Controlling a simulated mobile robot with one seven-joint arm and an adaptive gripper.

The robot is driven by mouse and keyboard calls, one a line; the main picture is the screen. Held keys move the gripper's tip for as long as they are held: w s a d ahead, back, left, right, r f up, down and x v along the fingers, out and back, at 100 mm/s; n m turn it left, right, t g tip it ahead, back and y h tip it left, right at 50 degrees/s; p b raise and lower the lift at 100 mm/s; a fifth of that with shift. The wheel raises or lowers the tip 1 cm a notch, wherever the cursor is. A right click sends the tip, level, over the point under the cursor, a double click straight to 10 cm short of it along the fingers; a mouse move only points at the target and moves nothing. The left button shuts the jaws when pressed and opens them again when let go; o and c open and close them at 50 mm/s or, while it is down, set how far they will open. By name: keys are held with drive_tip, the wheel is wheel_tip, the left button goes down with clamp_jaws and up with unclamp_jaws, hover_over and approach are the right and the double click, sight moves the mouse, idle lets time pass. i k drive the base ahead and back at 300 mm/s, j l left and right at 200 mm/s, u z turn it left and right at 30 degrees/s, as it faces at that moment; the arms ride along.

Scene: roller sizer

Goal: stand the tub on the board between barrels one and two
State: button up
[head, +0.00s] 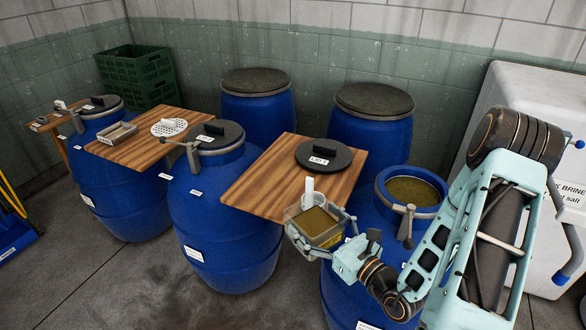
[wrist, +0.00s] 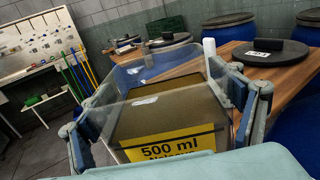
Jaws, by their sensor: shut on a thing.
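The clear tub (head: 316,239) holds murky olive-brown liquid and has a yellow label. The label reads "500 ml" in the wrist view (wrist: 168,146). My gripper (head: 320,222) is shut on the tub, with a finger along each side. The tub looks upright, at the front edge of the right board (head: 258,190); I cannot tell whether they touch. The left wooden board (head: 140,148) spans the left barrel (head: 118,190) and the middle barrel (head: 222,215). It carries a grey tray (head: 111,134) and a white perforated disc (head: 169,127). The barrel numbers are too small to read.
A dark lid (head: 324,157) lies on the right board, with a white upright piece (head: 309,186) by the tub. The right barrel (head: 372,205) is open, full of greenish liquid. Two lidded barrels (head: 255,108) (head: 370,137) stand behind. The left board's front middle looks bare.

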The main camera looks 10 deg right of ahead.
sight(265, 190)
drive_tip(key=i+j, duration=0.25)
drive_tip(key=j, duration=0.15)
drive_tip(key=i+j, duration=0.25)
drive_tip(key=j, duration=0.15)
drive_tip(key=i+j, duration=0.25)
drive_tip(key=j, duration=0.15)
drive_tip(key=i+j, duration=0.2)
drive_tip(key=j, duration=0.2)
drive_tip(key=i+j, duration=0.25)
drive_tip(key=j, duration=0.15)
